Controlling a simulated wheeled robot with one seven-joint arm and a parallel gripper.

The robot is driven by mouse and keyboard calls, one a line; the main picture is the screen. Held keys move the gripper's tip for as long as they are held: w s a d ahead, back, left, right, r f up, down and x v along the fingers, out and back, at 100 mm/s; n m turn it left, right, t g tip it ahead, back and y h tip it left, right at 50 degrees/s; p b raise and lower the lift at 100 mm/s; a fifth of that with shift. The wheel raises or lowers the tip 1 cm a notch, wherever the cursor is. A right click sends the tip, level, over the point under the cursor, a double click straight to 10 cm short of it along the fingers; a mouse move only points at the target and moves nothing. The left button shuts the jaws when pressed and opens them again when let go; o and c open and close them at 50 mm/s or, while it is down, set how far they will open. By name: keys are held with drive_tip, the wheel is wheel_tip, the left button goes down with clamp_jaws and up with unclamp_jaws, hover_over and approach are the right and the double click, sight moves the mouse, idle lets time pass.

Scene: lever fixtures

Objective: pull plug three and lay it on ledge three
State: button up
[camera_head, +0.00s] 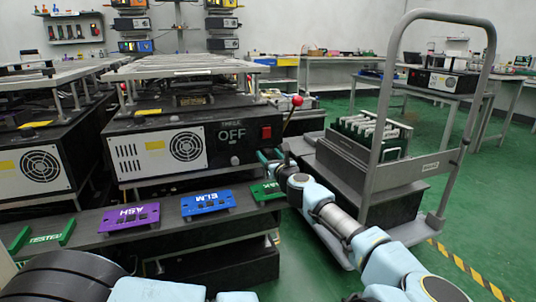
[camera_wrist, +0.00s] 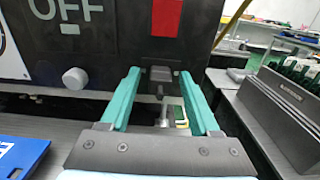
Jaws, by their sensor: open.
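No plug or ledge with a readable number three shows in either view. A black machine (camera_head: 188,148) has a front marked OFF. In the wrist view a small dark block (camera_wrist: 160,75) on its lower front shows between my fingers; I cannot tell whether it is a plug. My gripper (camera_head: 270,157) is at the machine's lower right front. In the wrist view its teal fingers (camera_wrist: 160,92) are open and spread either side of the block, with nothing held. I cannot tell whether they touch it.
A shelf (camera_head: 180,215) below carries a purple ASH plate (camera_head: 130,217), a blue ELM plate (camera_head: 208,203) and a green plate (camera_head: 267,191), partly hidden by my arm. A red-knobbed lever (camera_head: 297,101) stands at the machine's right. A cart (camera_head: 372,170) stands close on the right.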

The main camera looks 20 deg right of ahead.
sight(270, 155)
idle(0.4)
clamp_jaws()
idle(0.4)
idle(0.6)
idle(0.4)
drive_tip(key=shift+s+p, duration=0.45)
drive_tip(key=shift+s, duration=2.55)
